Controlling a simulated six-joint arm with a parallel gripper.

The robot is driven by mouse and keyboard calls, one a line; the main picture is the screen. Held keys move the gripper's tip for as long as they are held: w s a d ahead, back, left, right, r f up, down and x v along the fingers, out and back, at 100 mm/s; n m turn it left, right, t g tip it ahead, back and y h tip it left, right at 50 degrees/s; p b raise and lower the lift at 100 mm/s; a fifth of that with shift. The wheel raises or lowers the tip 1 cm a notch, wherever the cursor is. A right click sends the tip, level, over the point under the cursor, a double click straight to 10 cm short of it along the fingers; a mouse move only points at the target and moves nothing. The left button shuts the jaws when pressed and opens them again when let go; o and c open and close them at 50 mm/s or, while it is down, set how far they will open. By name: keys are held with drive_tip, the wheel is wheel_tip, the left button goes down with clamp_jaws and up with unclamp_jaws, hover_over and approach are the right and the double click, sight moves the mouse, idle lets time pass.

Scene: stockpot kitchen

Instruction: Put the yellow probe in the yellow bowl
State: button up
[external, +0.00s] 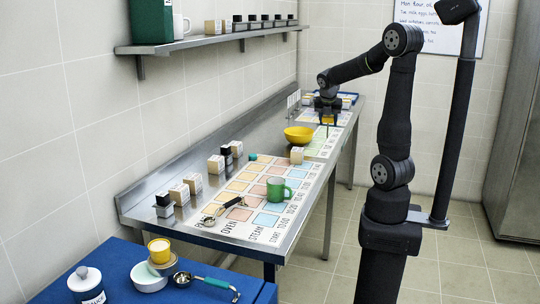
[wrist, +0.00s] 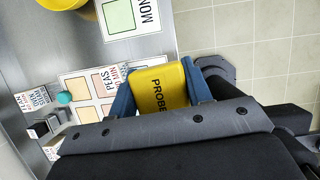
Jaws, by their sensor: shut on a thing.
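My gripper (external: 327,108) is over the far end of the steel counter. In the wrist view its two blue fingers are shut on the yellow probe (wrist: 158,88), a yellow block with PROBE in black letters. In the external view the probe is too small and covered to make out clearly. The yellow bowl (external: 298,135) stands upright on the counter, nearer the camera and a little left of my gripper. Part of the bowl (wrist: 64,3) shows at the top left of the wrist view, apart from the probe. The bowl's inside looks empty as far as it shows.
A printed chart with coloured squares (external: 240,185) lies on the counter, with a green mug (external: 278,189) on it. Several small labelled blocks (external: 216,164) stand along the wall side. A wall shelf (external: 200,42) runs above. A blue table (external: 120,275) is in front.

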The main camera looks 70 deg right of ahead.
drive_tip(key=w+d+r, duration=0.2)
drive_tip(key=w+d, duration=1.7)
drive_tip(key=d, duration=0.4)
wheel_tip(320, 180, down, 10)
drive_tip(key=shift+m, duration=0.4)
drive_tip(key=shift+f, duration=0.1)
drive_tip(key=o, duration=1.1)
drive_tip(key=shift+r, duration=3.5)
